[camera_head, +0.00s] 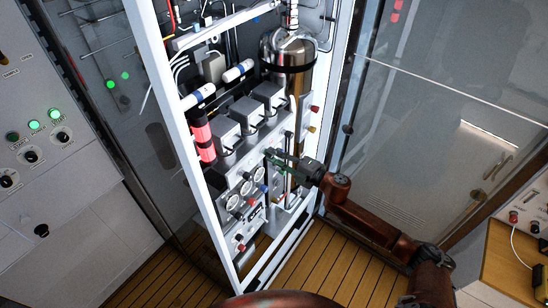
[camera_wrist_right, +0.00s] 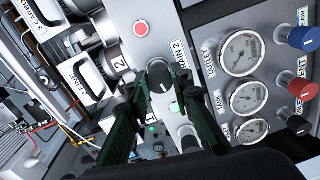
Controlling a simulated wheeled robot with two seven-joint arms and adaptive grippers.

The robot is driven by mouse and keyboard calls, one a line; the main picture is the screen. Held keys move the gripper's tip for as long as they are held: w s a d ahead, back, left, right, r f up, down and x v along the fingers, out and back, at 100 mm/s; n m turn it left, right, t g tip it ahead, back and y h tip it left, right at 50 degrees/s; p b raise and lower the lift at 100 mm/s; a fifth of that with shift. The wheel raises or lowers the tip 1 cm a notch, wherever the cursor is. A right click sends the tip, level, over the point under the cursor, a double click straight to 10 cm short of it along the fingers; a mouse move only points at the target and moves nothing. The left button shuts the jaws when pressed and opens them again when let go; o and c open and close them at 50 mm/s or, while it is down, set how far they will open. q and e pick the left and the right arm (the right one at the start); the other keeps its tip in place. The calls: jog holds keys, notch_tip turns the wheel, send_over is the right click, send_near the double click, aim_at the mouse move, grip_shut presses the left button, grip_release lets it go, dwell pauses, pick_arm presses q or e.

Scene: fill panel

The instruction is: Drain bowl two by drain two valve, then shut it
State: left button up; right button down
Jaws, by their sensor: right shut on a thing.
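In the head view my right gripper (camera_head: 273,156) reaches the panel front from the right. A housing with a "2" and "FINE" label (camera_wrist_right: 83,82) sits left of the knob. The liquid level in bowl two cannot be made out. My left gripper is not in view.
Dial gauges (camera_wrist_right: 240,53) and blue and red knobs (camera_wrist_right: 300,38) sit right of the valve. A red button (camera_wrist_right: 141,28) is above it. A steel tank (camera_head: 289,62) stands in the cabinet, whose white frame post (camera_head: 176,110) rises at left. The wooden floor (camera_head: 330,262) is clear.

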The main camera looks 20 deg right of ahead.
jog(key=shift+f, duration=0.15)
dwell(0.3)
jog(key=c, duration=1.7)
grip_release()
jog(key=v, duration=1.2)
jog(key=shift+s, duration=0.1)
